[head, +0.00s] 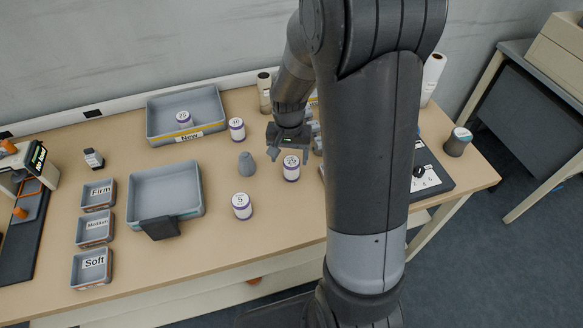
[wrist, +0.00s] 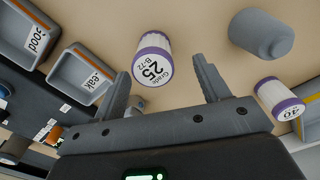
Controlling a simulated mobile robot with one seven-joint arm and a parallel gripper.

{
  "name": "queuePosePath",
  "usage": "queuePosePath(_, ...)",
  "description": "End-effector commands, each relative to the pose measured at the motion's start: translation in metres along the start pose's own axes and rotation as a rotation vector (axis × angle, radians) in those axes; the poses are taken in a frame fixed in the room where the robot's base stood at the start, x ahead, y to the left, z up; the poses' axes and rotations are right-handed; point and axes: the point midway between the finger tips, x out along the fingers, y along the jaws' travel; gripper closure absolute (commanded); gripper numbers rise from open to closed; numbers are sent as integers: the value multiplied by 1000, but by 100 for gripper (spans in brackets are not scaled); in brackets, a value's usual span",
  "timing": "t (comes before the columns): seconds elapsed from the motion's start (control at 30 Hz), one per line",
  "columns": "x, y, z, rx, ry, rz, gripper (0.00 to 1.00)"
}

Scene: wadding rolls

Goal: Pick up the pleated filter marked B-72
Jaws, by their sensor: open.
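The pleated filter marked B-72 (wrist: 153,60) is a short white cylinder with purple rims; its label reads Grade 25, B-72. It also shows in the head view (head: 291,168), upright on the table. My gripper (wrist: 161,66) is open and empty, pointing down. In the wrist view the filter appears between and beyond the fingertips, and neither finger visibly touches it. In the head view my gripper (head: 281,154) is just above and behind the filter.
A New tray (head: 152,132) holds another roll. A grey tray (head: 133,205) stands left. The wrist view shows small labelled trays (wrist: 60,72).

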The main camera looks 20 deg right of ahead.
Motion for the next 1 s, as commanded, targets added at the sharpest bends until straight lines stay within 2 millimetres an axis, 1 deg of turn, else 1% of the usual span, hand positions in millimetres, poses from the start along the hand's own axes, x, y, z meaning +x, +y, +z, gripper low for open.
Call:
queuePosePath(0.07, 7, 2, 1, 0, -1, 0, 31)
queuePosePath(0.23, 33, 8, 6, 1, -3, 1, 31)
queuePosePath(0.3, 41, 8, 5, 0, -2, 1, 31)
queuePosePath(0.4, 49, 8, 5, 0, -1, 1, 31)
queuePosePath(0.7, 52, 7, 4, 0, 2, -1, 32)
queuePosePath(1.0, 52, 7, 4, 0, 1, 0, 57)
